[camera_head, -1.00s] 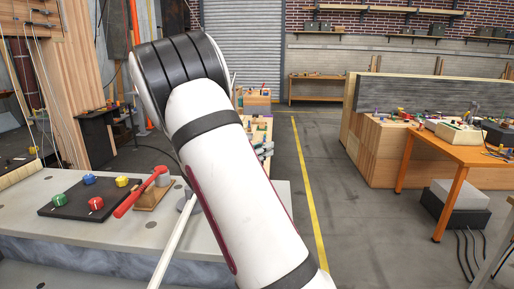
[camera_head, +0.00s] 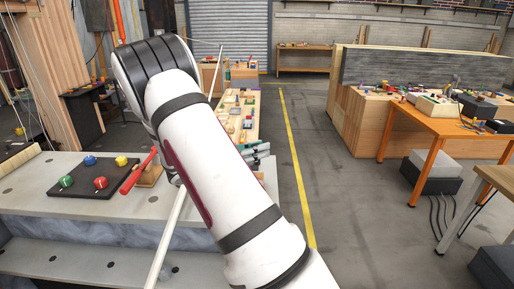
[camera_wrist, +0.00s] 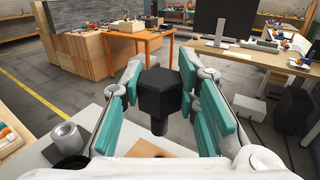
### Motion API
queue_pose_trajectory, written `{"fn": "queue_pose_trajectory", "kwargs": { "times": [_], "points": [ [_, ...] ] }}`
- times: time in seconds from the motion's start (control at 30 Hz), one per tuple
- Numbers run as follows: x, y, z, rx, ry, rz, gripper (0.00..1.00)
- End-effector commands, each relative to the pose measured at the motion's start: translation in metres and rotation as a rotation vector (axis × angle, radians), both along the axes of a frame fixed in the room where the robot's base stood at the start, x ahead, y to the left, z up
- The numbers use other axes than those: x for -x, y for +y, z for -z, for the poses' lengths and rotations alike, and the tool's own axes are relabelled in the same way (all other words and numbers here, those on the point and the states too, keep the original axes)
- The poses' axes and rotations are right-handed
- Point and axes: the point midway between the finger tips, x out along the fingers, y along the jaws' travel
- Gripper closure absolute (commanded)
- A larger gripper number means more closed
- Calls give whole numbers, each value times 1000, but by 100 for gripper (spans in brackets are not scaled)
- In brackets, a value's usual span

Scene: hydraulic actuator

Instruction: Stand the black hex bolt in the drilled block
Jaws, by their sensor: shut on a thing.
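In the wrist view the black hex bolt (camera_wrist: 160,96) is between the teal-padded fingers of my gripper (camera_wrist: 160,78). The gripper is shut on it. Its wide hex head is up and its narrower shank points down, roughly upright. A brown surface (camera_wrist: 148,148) shows below the shank, mostly cut off by my gripper; I cannot tell whether it is the drilled block.
The grey bench (camera_head: 105,205) carries a black panel (camera_head: 85,181) with several coloured knobs and a red-handled lever (camera_head: 138,174). A grey metal cylinder (camera_wrist: 66,135) shows at lower left in the wrist view. An orange table (camera_head: 455,140) stands right. The floor between is clear.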

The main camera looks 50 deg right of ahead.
Motion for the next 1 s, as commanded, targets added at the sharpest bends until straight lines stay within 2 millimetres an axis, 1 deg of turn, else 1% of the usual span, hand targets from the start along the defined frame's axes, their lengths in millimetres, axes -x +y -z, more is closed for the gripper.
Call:
{"fn": "queue_pose_trajectory", "kwargs": {
  "times": [1.0],
  "points": [
    [-1,0,25,0,1,-1,100]
  ]
}}
